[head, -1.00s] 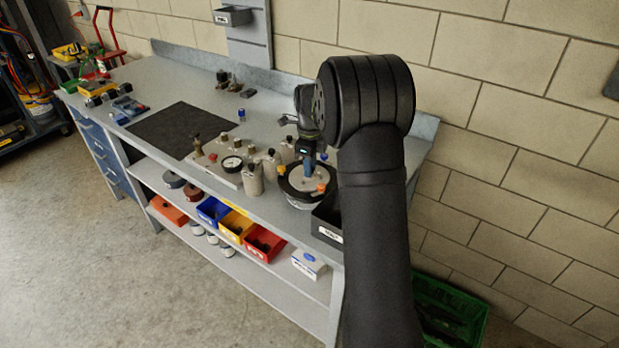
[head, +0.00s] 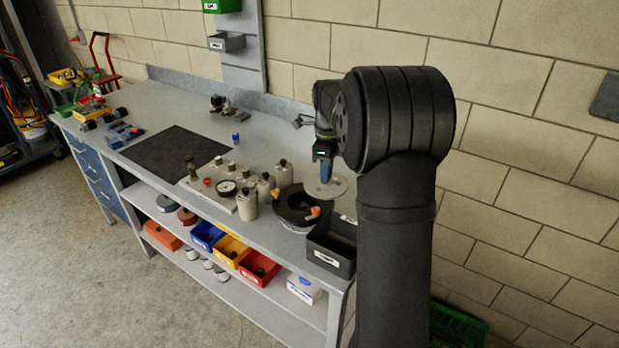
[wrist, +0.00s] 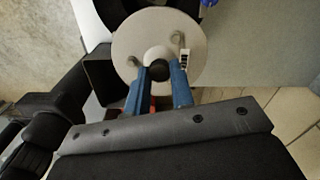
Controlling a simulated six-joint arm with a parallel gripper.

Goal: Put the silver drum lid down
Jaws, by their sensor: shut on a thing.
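The silver drum lid (head: 335,188) is a pale round disc, held in the air by my gripper (head: 325,172) just right of the drum. The drum (head: 291,208) is a dark-rimmed round pot with orange clamps, and its top is open. In the wrist view the lid (wrist: 180,27) faces me, with two small bosses and a barcode label. There my gripper (wrist: 159,74) has its blue fingers shut on the dark central knob. Part of the drum's dark rim shows behind the lid at the upper left.
A black bin (head: 331,250) stands at the bench's front right, close to the drum. A plate with canisters and a gauge (head: 227,188) lies left of the drum. A dark mat (head: 175,156) lies further left, clear. The wall is behind.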

